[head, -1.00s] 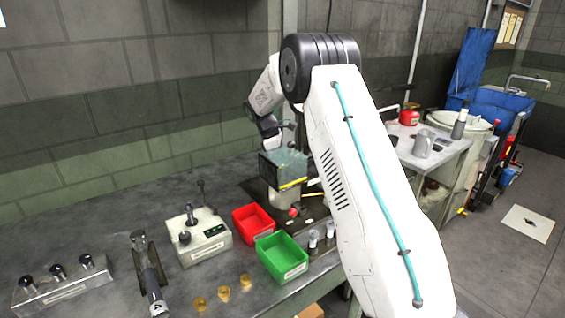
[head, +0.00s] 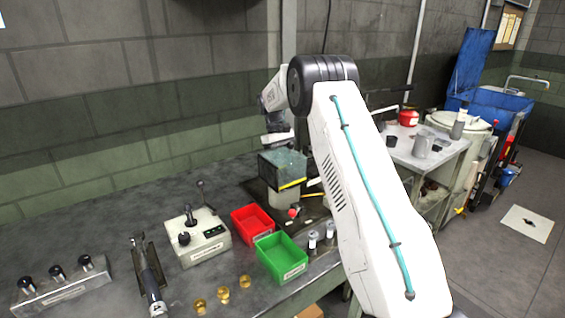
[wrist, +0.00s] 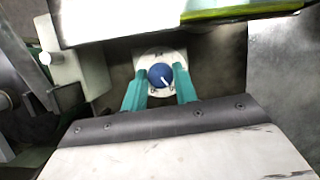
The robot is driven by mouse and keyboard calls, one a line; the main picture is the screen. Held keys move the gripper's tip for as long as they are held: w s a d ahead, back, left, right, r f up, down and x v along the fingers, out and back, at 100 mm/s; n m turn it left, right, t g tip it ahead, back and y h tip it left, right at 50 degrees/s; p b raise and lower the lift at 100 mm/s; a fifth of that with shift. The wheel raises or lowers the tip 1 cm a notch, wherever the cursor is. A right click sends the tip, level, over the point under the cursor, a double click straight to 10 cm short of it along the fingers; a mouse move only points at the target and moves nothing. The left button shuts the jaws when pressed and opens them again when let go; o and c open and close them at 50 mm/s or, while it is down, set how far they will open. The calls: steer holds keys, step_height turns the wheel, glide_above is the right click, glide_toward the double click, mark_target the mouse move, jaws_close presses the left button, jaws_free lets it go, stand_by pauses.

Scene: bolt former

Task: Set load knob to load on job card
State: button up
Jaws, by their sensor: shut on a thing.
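The load knob (wrist: 161,75) is round and blue with a white pointer line, on a pale dial plate (wrist: 150,57) in the wrist view. Its pointer slants toward the lower right of the picture. My gripper (wrist: 161,84) has its two teal fingers on either side of the knob, shut on it. The dial marks are too small to read. In the head view the knob and fingers are hidden by the machine and my arm. The bolt former (head: 283,166) is a grey-green box with a yellow stripe. I cannot make out a job card.
A red bin (head: 252,225) and a green bin (head: 280,257) stand in front of the machine. A control box with a lever (head: 203,237) is left of them. In the wrist view, a yellow-green edge (wrist: 240,12) and a pale block (wrist: 75,65) crowd the fingers.

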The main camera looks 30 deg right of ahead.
steer(key=shift+m, duration=0.6)
steer(key=o, duration=1)
steer(key=shift+c, duration=0.2)
steer(key=shift+r, duration=0.1)
